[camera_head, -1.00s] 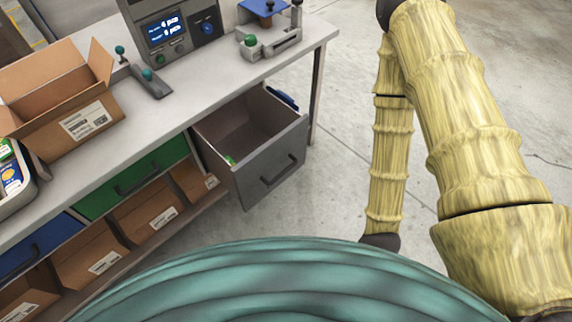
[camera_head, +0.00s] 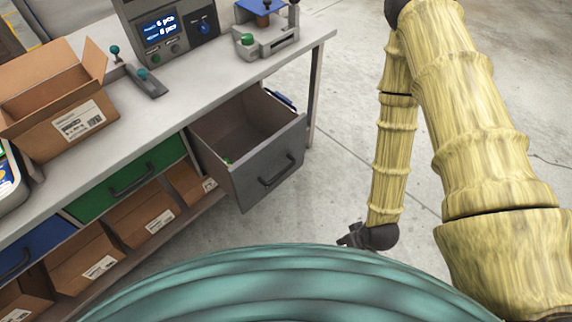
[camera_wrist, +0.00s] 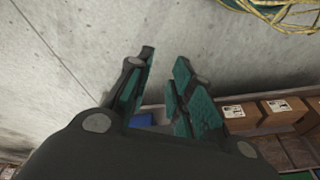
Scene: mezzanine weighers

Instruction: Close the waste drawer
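The waste drawer (camera_head: 268,164) is a grey drawer with a dark handle, pulled well out of the right end of the bench in the head view. A small green item lies inside it. My gripper (camera_head: 345,238) is low, to the right of and nearer than the drawer, apart from it and partly hidden by my teal body. In the wrist view my gripper (camera_wrist: 160,85) has its teal-padded fingers apart with nothing between them. The drawer is not clearly seen in the wrist view.
The grey bench (camera_head: 205,95) carries an open cardboard box (camera_head: 60,110), a weigher (camera_head: 170,32) and a small fixture (camera_head: 265,38). A green drawer (camera_head: 130,180) and a blue drawer (camera_head: 30,245) are shut. Cardboard bins (camera_head: 145,215) sit below. The concrete floor right of the drawer is clear.

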